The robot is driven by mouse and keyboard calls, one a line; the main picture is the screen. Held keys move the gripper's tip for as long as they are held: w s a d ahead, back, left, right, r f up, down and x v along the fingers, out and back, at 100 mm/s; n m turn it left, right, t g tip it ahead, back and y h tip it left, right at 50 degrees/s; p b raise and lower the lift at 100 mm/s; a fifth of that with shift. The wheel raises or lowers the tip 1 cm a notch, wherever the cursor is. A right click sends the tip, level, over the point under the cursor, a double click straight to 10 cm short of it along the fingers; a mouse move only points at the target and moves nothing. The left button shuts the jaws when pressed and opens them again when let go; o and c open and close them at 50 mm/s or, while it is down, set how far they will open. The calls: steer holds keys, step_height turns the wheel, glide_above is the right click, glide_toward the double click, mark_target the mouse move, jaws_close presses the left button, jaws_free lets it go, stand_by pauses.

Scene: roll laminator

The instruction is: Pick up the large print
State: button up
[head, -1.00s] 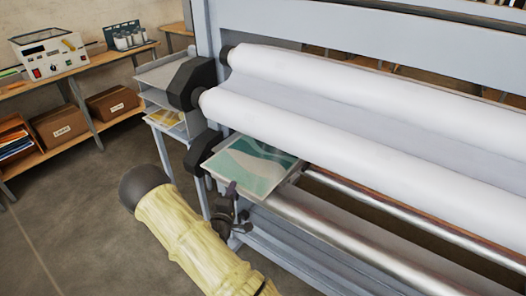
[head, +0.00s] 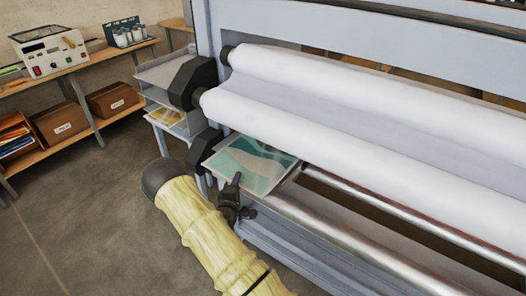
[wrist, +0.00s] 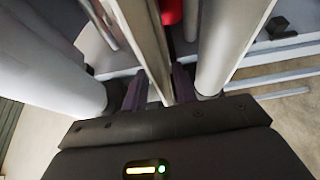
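The large print (head: 250,162), a flat sheet with green and white wavy shapes, lies under the lower white roll at the left end of the laminator. My gripper (head: 237,183) is at the print's front edge, its fingertips overlapping that edge in the head view. In the wrist view my gripper (wrist: 160,88) has its two dark fingers apart. A pale strip runs up between them and may be the print's edge. I cannot tell whether either finger touches it.
The laminator's upper white roll (head: 370,95) and lower white roll (head: 340,140) hang just over the print. A metal bar (head: 400,215) runs along the front to the right. Shelves with boxes (head: 113,100) stand at the left. The floor (head: 90,190) between is clear.

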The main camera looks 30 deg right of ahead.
jaws_close()
stand_by(1.5)
